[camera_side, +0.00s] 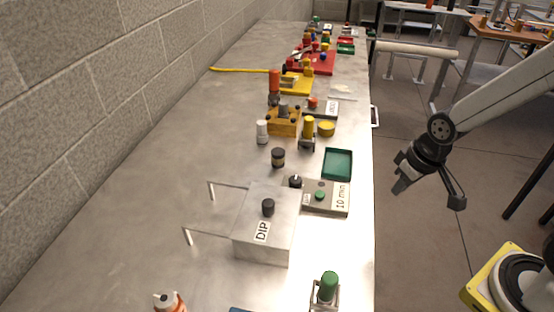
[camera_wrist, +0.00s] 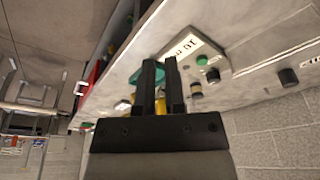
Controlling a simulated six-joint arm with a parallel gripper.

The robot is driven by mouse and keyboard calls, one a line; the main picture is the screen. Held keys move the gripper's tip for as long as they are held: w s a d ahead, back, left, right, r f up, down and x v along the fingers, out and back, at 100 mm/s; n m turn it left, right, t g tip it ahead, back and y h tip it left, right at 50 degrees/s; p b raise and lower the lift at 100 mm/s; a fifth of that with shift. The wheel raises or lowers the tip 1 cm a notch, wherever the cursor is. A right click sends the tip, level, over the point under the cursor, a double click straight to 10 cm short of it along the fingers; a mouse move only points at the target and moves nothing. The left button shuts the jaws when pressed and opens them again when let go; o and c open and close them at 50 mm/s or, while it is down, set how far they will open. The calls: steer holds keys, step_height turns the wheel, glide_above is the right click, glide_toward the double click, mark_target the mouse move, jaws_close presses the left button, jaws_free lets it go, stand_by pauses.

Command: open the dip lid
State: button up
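The dip box (camera_side: 262,246) is a grey metal box with a DIP label, standing on the steel bench. Its flat lid (camera_side: 290,208) looks closed and has a black knob (camera_side: 268,207) on top. In the wrist view the knob (camera_wrist: 288,76) shows at the far right, with part of the label at the picture edge. My gripper (camera_side: 428,196) is off the bench's right edge, above the floor and well apart from the dip box. Its two black fingers are spread with nothing between them; they also show in the wrist view (camera_wrist: 161,62).
A timer box (camera_side: 325,198) marked 10 MIN, with a green button, stands beside the dip box. A green tray (camera_side: 338,163) lies behind it. Two thin metal rods (camera_side: 205,232) stick out left of the dip box. A green-topped holder (camera_side: 327,288) stands in front.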

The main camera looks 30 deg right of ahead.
steer(key=o, duration=0.7)
steer(key=shift+w+a+r, duration=0.1)
steer(key=shift+w+a, duration=0.1)
steer(key=shift+w, duration=0.1)
steer(key=w+a+n, duration=0.1)
steer(key=w+a, duration=0.2)
steer(key=w+a+r+n+g, duration=0.1)
steer(key=w+a, duration=0.2)
steer(key=a, duration=0.1)
steer(key=w+a+r+n, duration=0.1)
steer(key=w+a, duration=0.2)
steer(key=shift+w+a, duration=0.2)
steer(key=shift+w, duration=0.1)
steer(key=n+g, duration=0.2)
steer(key=n, duration=0.1)
glide_above(268, 202)
steer(key=d, duration=0.1)
steer(key=shift+r, duration=0.45)
steer(key=shift+a, duration=0.5)
steer(key=shift+f, duration=0.1)
steer(key=shift+f, duration=3.8)
jaws_close()
